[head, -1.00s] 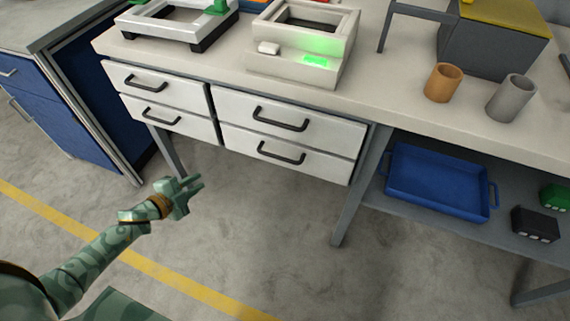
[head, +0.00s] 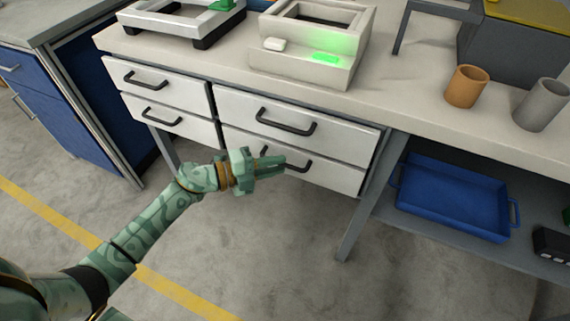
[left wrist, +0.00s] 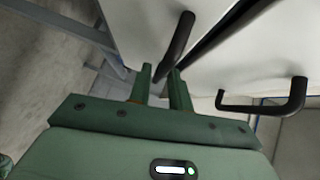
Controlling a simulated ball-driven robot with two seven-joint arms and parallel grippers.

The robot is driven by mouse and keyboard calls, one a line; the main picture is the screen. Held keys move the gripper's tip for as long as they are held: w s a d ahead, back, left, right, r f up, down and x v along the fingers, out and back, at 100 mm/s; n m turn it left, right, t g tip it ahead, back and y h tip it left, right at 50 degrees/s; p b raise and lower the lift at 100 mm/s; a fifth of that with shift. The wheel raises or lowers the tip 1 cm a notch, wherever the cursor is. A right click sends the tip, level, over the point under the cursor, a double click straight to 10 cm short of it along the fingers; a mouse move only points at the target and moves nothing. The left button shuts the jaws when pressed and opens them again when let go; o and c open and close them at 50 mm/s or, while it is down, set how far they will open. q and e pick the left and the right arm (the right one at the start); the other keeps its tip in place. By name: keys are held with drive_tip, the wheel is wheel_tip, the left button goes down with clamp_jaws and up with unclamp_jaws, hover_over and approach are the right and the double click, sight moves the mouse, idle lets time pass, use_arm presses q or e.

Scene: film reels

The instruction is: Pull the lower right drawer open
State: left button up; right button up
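The lower right drawer (head: 338,178) is white and closed under the bench, with a dark bar handle (head: 300,166). My left gripper (head: 284,161) is at this handle; its fingers cover the handle's left part in the head view. In the left wrist view, the two green fingers (left wrist: 160,72) stand apart. A dark handle bar (left wrist: 178,42) runs down toward the gap between them, its lower end partly hidden. I cannot tell whether the fingers touch it. A second handle (left wrist: 268,104) lies to the right in that view. My right gripper is not in view.
The upper right drawer (head: 345,135) and the two left drawers (head: 190,90) are closed. A bench leg (head: 360,215) and a blue tray (head: 450,200) on a low shelf stand to the right. The floor in front is clear.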

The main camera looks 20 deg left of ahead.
use_arm(q)
drive_tip(key=x, duration=0.2)
drive_tip(key=shift+w+d, duration=0.2)
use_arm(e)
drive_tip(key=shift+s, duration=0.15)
use_arm(q)
clamp_jaws()
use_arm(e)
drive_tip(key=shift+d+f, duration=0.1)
use_arm(q)
drive_tip(key=shift+s, duration=0.1)
